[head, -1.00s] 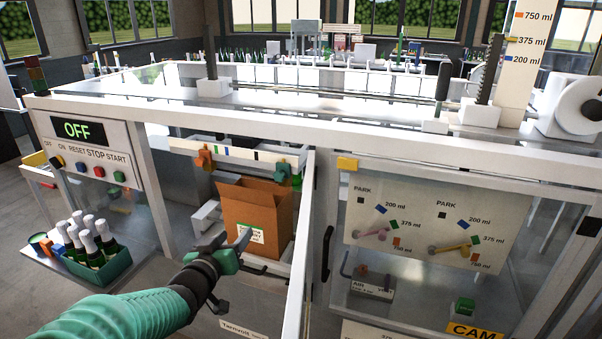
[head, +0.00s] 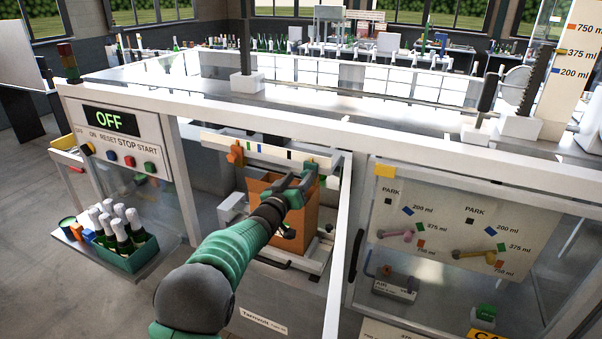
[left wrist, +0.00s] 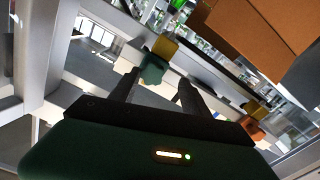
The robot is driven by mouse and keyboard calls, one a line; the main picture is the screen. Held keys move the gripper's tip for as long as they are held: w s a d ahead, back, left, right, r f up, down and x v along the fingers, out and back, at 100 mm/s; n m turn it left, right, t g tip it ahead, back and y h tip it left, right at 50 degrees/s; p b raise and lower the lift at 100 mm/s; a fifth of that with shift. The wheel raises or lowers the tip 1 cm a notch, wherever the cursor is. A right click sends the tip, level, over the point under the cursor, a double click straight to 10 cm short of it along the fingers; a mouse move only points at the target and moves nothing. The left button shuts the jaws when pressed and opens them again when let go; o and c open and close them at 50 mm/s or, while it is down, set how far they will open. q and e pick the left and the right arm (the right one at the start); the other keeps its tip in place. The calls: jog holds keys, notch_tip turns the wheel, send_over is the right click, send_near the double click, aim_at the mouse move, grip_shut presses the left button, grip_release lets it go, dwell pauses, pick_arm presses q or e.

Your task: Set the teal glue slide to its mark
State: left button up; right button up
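The teal glue slide (head: 311,167) sits near the right end of a white rail (head: 268,153) with coloured marks, above an orange-brown carton. An orange slide (head: 235,156) sits near the rail's left end. My left gripper (head: 298,183) is open, just in front of and below the teal slide, over the carton. In the left wrist view the teal slide (left wrist: 152,69) lies beyond the gap between my open fingertips (left wrist: 156,88), with a yellow block behind it. Contact is not visible. My right gripper is not in view.
The carton (head: 270,205) stands open under the rail. A white post (head: 345,240) rises close to the right of it. A control panel (head: 118,138) reading OFF and a teal crate of bottles (head: 125,258) are at the left. A lever panel (head: 455,225) is at the right.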

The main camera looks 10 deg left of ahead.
pick_arm(q)
jog(key=shift+w+d+r, duration=0.1)
jog(key=shift+w+d, duration=0.1)
jog(key=shift+d, duration=0.05)
jog(key=d, duration=0.4)
jog(key=shift+w+d+r, duration=0.1)
jog(key=shift+w+d, duration=0.15)
jog(key=shift+c, duration=2.1)
jog(key=shift+a, duration=0.95)
jog(key=c, duration=0.4)
jog(key=shift+w+a+f, duration=0.15)
jog(key=shift+a+f, duration=0.15)
jog(key=shift+a, duration=0.2)
grip_shut()
jog(key=shift+d, duration=0.7)
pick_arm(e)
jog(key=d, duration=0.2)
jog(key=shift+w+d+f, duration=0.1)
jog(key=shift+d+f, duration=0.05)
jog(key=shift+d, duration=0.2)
pick_arm(q)
jog(key=shift+a, duration=0.25)
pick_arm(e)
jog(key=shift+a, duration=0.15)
